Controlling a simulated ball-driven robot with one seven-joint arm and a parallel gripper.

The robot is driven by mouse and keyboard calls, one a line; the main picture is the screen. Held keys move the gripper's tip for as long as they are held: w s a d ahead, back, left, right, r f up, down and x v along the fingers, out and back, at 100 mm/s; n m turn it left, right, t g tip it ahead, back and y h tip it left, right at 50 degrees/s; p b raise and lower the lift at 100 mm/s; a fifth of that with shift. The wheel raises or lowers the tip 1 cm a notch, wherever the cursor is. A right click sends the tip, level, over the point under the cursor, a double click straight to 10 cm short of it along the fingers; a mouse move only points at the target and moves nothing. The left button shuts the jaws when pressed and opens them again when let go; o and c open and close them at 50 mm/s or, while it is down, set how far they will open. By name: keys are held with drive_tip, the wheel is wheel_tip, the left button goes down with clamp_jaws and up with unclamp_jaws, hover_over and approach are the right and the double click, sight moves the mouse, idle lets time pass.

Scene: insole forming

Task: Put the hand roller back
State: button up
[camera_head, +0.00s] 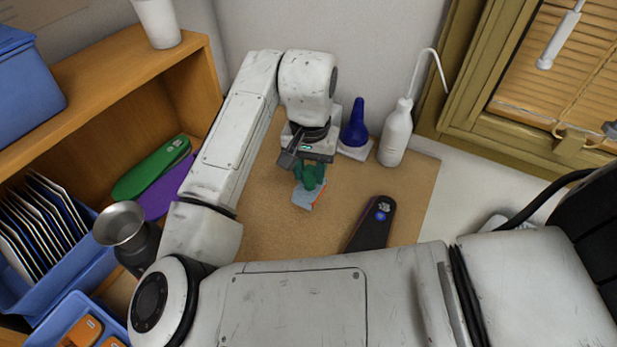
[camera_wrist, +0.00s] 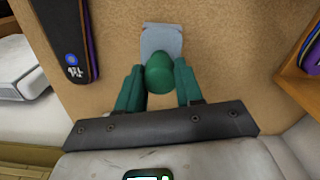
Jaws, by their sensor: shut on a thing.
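My gripper (camera_head: 311,176) points down over the brown work board and its teal fingers are closed on a tool. The tool, which I take to be the hand roller (camera_head: 306,198), has a rounded green knob and a flat-looking grey-blue end with a reddish edge in the head view. In the wrist view the hand roller (camera_wrist: 162,40) sits between the fingers of my gripper (camera_wrist: 160,72), its grey end pointing away. The fingers hide part of its handle. I cannot tell whether it touches the board.
A dark insole (camera_head: 372,222) lies on the board (camera_head: 265,215). A blue cone-shaped object (camera_head: 355,125) on a white base and a white spouted bottle (camera_head: 396,135) stand at the back. A wooden shelf (camera_head: 150,80) with green and purple insoles and a metal cup (camera_head: 122,225) are left.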

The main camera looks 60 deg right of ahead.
sight(308, 181)
drive_tip(key=f, duration=0.1)
drive_tip(key=f+p, duration=0.1)
drive_tip(key=f, duration=0.1)
drive_tip(key=shift+w+f, duration=0.2)
drive_tip(key=shift+f, duration=0.05)
drive_tip(key=shift+d, duration=0.1)
drive_tip(key=shift+f+b, duration=0.3)
drive_tip(key=shift+f, duration=0.1)
drive_tip(key=shift+f, duration=0.35)
clamp_jaws()
drive_tip(key=o, duration=1)
unclamp_jaws()
drive_tip(key=shift+r, duration=0.1)
drive_tip(key=shift+r, duration=0.1)
drive_tip(key=shift+r, duration=0.4)
wheel_tip(308, 181, up, 12)
drive_tip(key=shift+r+b, duration=0.15)
drive_tip(key=shift+b, duration=0.15)
